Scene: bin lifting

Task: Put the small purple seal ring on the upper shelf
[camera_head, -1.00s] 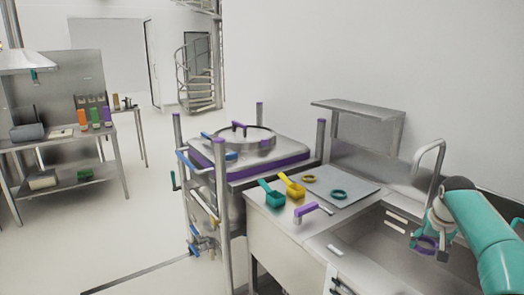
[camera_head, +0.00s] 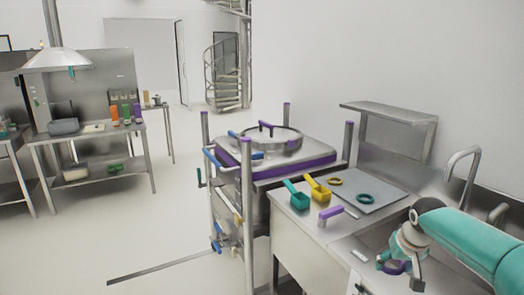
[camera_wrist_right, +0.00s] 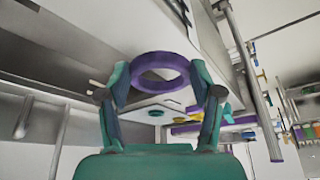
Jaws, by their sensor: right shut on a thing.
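The small purple seal ring (camera_head: 395,268) is in my right gripper (camera_head: 402,270), low at the right of the head view, over the sink edge. In the right wrist view the ring (camera_wrist_right: 160,86) sits between the two teal fingers, which are shut on its sides. The upper shelf (camera_head: 390,112) is a bare steel ledge on the wall side, behind the worktop and farther off than the gripper. My left gripper is in neither view.
The worktop holds a grey board (camera_head: 372,190) with yellow and dark green rings, a teal scoop (camera_head: 299,200), a yellow scoop (camera_head: 320,194) and a purple-handled tool (camera_head: 330,213). A tap (camera_head: 460,168) rises beside the shelf. A lidded vessel (camera_head: 270,150) stands left.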

